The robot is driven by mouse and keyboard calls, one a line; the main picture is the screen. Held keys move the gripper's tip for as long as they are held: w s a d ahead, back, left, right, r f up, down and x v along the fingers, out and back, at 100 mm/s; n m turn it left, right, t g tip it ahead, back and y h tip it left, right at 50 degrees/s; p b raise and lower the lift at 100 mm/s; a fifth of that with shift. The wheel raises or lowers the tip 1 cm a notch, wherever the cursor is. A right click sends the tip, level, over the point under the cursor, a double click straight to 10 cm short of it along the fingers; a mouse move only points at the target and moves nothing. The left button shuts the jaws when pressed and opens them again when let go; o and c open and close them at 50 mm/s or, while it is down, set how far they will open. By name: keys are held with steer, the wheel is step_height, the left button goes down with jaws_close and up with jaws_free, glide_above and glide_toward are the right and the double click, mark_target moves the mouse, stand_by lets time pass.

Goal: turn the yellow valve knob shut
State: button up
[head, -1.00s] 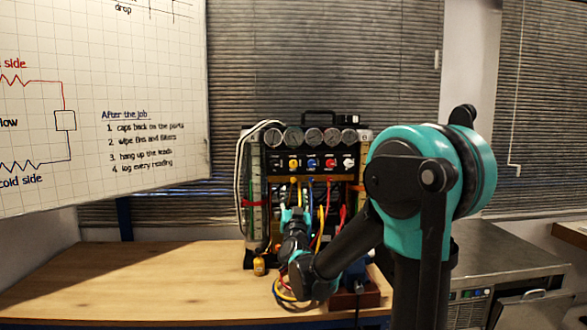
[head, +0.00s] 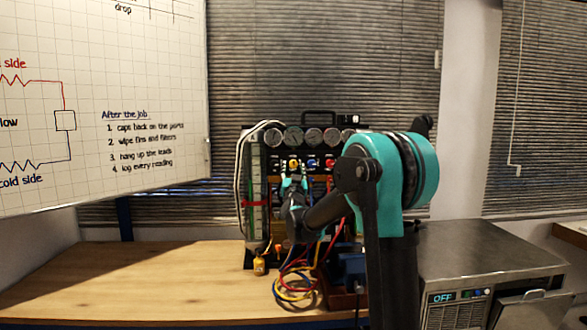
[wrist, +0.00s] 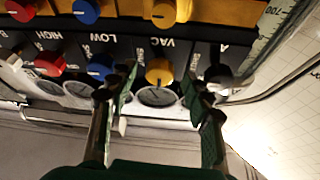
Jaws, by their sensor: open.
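The yellow valve knob (head: 294,163), in the row under the gauges, faces me on the black gauge rig (head: 274,178). In the wrist view the yellow knob (wrist: 159,71) is beside the upside-down label VAC. My gripper (wrist: 159,75) is open, with one finger on each side of the knob in the picture. I cannot tell whether the tips reach around it or touch it. In the head view my gripper (head: 293,181) is just below the knob, in front of the rig.
A blue knob (wrist: 101,66) is close beside one finger, with a red knob (wrist: 49,64) beyond it. A black knob (wrist: 218,76) is near the other finger. Coloured hoses (head: 297,285) hang to the bench (head: 150,275).

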steer(key=shift+w+r, duration=0.2)
steer(key=shift+w, duration=0.35)
jaws_close()
